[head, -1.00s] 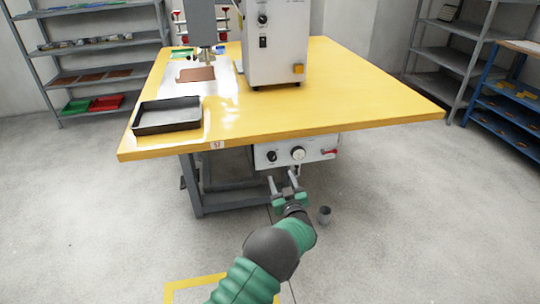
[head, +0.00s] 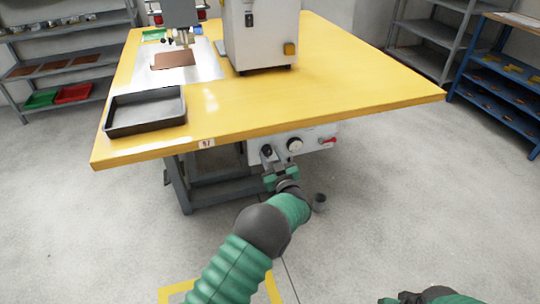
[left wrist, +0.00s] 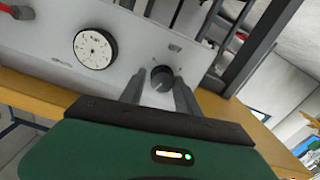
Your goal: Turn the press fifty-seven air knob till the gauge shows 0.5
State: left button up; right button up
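The air panel (head: 310,153) hangs under the front edge of the yellow table. It carries a dark air knob (head: 267,150), a round white gauge (head: 294,144) and a red lever (head: 328,140). The knob (left wrist: 162,78) and gauge (left wrist: 95,48) also show in the left wrist view; the gauge reading is too small to tell. My left gripper (head: 274,160) is open in front of the knob. In the left wrist view its fingers point at the panel, one on each side of the knob, with a visible gap. My right gripper (head: 428,296) shows only partly at the bottom edge.
The yellow table (head: 330,90) bears a black tray (head: 146,112) and a white press housing (head: 258,35). A label (head: 206,142) is on its front edge. The floor at right is clear.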

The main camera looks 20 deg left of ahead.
pick_arm(q)
jog(key=shift+a, duration=0.25)
grip_shut()
jog(key=shift+r+n+p, duration=0.1)
jog(key=shift+n+p, duration=0.2)
jog(key=shift+p, duration=0.05)
jog(key=shift+o, duration=2.2)
grip_release()
